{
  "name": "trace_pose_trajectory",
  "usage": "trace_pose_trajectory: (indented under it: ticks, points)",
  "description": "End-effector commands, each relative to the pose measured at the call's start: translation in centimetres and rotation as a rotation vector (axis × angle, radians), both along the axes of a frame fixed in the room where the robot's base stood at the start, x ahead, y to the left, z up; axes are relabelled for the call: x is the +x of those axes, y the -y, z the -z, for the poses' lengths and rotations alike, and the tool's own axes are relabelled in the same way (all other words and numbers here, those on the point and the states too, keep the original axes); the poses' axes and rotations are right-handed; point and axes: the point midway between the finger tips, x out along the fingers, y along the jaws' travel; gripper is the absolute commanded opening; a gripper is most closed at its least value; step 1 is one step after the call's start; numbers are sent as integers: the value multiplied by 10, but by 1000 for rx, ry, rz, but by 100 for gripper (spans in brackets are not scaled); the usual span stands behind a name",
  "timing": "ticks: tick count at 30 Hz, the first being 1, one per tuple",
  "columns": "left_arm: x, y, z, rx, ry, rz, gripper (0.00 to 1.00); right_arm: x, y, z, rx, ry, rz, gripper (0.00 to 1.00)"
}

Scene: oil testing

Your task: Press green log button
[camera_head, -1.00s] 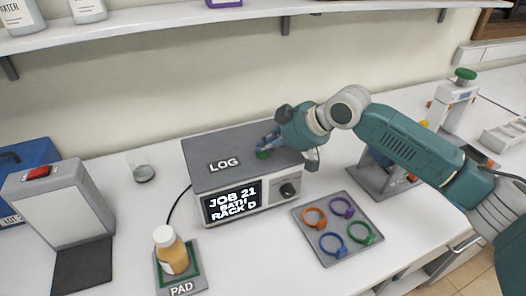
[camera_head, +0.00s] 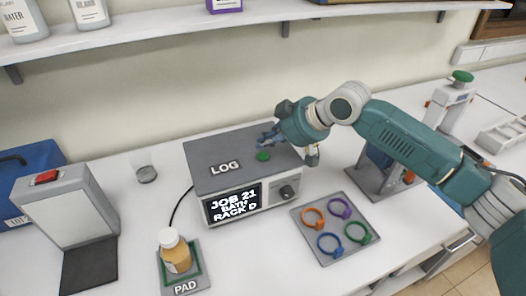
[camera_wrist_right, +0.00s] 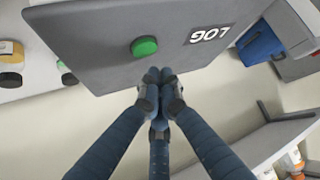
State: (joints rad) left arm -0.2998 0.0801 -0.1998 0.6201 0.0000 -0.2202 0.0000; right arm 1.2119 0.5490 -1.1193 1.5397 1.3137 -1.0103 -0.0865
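The green log button (camera_head: 263,156) sits on the top face of the grey LOG box (camera_head: 215,151), right of the word LOG. In the right wrist view the button (camera_wrist_right: 144,46) is fully visible, just beyond my fingertips. My right gripper (camera_head: 268,138) is above the box's back part, behind the button and apart from it. In the right wrist view its fingers (camera_wrist_right: 158,78) are brought together at the tips with nothing between them. The box's screen (camera_head: 233,203) reads JOB 21 BATH RACK D. My left gripper is not in view.
An amber bottle (camera_head: 175,252) stands on the PAD (camera_head: 199,281) at the front. A tray (camera_head: 303,244) with several coloured rings lies right of the box. A stand with a red switch (camera_head: 46,177) is at left. A shelf (camera_head: 150,34) runs above.

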Motion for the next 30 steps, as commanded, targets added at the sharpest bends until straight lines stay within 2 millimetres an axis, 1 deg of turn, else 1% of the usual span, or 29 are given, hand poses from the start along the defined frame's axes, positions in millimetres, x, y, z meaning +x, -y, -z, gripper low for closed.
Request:
trace_pose_trajectory:
  ticks: [1, 6, 10, 30]
  points:
    - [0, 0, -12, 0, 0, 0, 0, 0, 0, -12, 1, 0, -1, 0]
    - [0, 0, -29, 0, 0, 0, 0, 0, 0, -29, 2, 1, 0, 0]
    - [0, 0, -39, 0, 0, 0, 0, 0, 0, -39, 1, 1, 0, 0]
    - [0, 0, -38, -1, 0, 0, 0, 0, 0, -38, 1, 1, 0, 0]
